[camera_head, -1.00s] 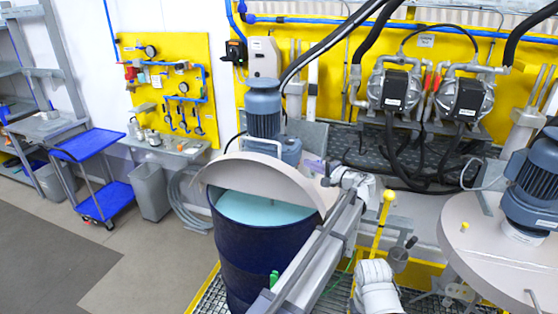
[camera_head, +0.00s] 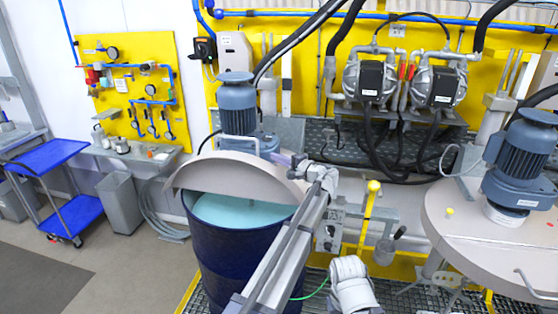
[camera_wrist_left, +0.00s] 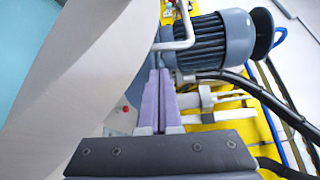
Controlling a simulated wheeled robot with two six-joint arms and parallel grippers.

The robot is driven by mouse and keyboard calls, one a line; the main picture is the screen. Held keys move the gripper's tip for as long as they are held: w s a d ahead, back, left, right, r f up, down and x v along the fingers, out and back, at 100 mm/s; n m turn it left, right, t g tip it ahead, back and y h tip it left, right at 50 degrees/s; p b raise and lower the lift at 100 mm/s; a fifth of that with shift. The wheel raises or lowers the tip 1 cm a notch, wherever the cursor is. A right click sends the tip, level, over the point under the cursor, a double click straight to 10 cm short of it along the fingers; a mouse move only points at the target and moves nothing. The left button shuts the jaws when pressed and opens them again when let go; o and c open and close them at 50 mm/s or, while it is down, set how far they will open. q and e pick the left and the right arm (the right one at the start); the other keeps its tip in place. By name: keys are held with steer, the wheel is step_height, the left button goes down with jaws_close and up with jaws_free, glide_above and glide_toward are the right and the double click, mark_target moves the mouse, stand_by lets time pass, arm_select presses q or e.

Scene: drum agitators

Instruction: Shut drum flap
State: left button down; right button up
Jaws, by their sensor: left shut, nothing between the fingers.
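The dark blue drum (camera_head: 235,255) stands in the middle of the head view, with pale teal contents (camera_head: 240,212) showing through its open top. Its beige flap (camera_head: 235,180) is raised and tilted up over the opening. The flap's broad face (camera_wrist_left: 75,75) fills the left of the left wrist view. My left gripper (camera_head: 285,159) is just behind the flap's upper right edge. Its purple fingers (camera_wrist_left: 166,98) are together and empty, beside the flap; I cannot tell whether they touch it. My right gripper is not in view.
A blue-grey motor (camera_head: 238,105) stands behind the flap and shows close ahead in the wrist view (camera_wrist_left: 215,45). A second, lidded drum (camera_head: 470,230) with a motor is at the right. A yellow-topped post (camera_head: 373,188) stands between.

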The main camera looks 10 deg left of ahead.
mark_target(257, 168)
arm_select(q)
steer(key=x, duration=0.6)
steer(key=shift+w+a, duration=0.1)
steer(key=shift+s+r+n+t+y+b, duration=0.2)
steer(key=shift+s+n+b, duration=0.25)
steer(key=shift+s, duration=0.35)
steer(key=shift+s+f+n+t+y+b, duration=0.1)
steer(key=shift+s+n+y+b, duration=0.3)
steer(key=shift+s, duration=0.35)
steer(key=s+n+b, duration=0.1)
steer(key=s, duration=0.1)
steer(key=s+n+y+b, duration=0.1)
steer(key=s+b, duration=0.1)
steer(key=s+f+n+b, duration=0.1)
steer(key=s+b, duration=0.1)
steer(key=s, duration=0.1)
steer(key=shift+n+t+y, duration=0.3)
steer(key=shift+n, duration=0.05)
steer(key=s+f+n+g+y+b, duration=0.4)
steer(key=s+f+n+b, duration=0.8)
steer(key=b, duration=0.9)
steer(key=shift+s+f+n+g+y+b, duration=0.4)
steer(key=shift+s+f+y, duration=0.45)
steer(key=shift+f, duration=0.95)
